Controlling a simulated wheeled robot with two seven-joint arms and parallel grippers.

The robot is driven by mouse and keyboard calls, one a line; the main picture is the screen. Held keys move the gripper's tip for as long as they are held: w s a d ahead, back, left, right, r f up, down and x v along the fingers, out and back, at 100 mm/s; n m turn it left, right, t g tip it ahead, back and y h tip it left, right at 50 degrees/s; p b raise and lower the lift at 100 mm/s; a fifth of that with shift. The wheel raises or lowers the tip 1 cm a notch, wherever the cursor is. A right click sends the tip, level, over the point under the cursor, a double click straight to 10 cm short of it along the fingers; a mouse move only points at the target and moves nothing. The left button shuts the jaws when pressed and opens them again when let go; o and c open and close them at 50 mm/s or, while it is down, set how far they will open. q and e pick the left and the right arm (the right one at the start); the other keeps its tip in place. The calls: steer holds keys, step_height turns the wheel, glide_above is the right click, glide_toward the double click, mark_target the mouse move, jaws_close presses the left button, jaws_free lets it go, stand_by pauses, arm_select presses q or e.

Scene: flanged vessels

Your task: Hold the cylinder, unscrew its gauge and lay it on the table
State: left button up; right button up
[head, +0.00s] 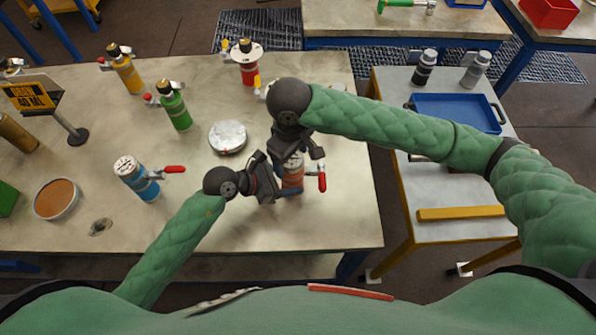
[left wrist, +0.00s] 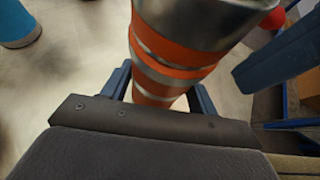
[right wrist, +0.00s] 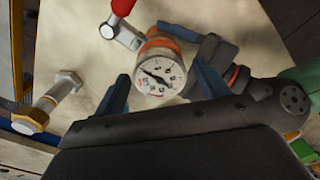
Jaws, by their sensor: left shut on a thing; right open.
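The orange and silver cylinder (head: 292,181) stands at the right part of the table, with a red-handled valve (head: 322,182) at its side. It fills the middle of the left wrist view (left wrist: 180,50). My left gripper (head: 277,186) is shut around its body; its blue fingers show on both sides. The gauge, with a white round dial (right wrist: 160,76), sits on top of the cylinder in the right wrist view. My right gripper (right wrist: 162,88) is open over it, with one finger on each side of the dial. Whether the fingers touch the gauge I cannot tell. In the head view, my right gripper mostly hides the gauge.
Blue (head: 136,178), green (head: 174,106), yellow (head: 126,70) and red (head: 247,65) cylinders stand on the table (head: 240,225). A round silver-white item (head: 228,136) lies near the middle. A side table holds a blue tray (head: 455,112) and a yellow bar (head: 460,213). The front table area is clear.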

steer(key=m, duration=0.4)
steer(key=shift+m, duration=0.3)
arm_select(q)
steer(key=shift+s, duration=0.1)
arm_select(e)
steer(key=m, duration=0.3)
steer(key=shift+w, duration=0.1)
steer(key=c, duration=1)
steer(key=n, duration=0.3)
steer(key=shift+n, duration=0.3)
steer(key=n, duration=0.9)
steer(key=shift+n, duration=0.5)
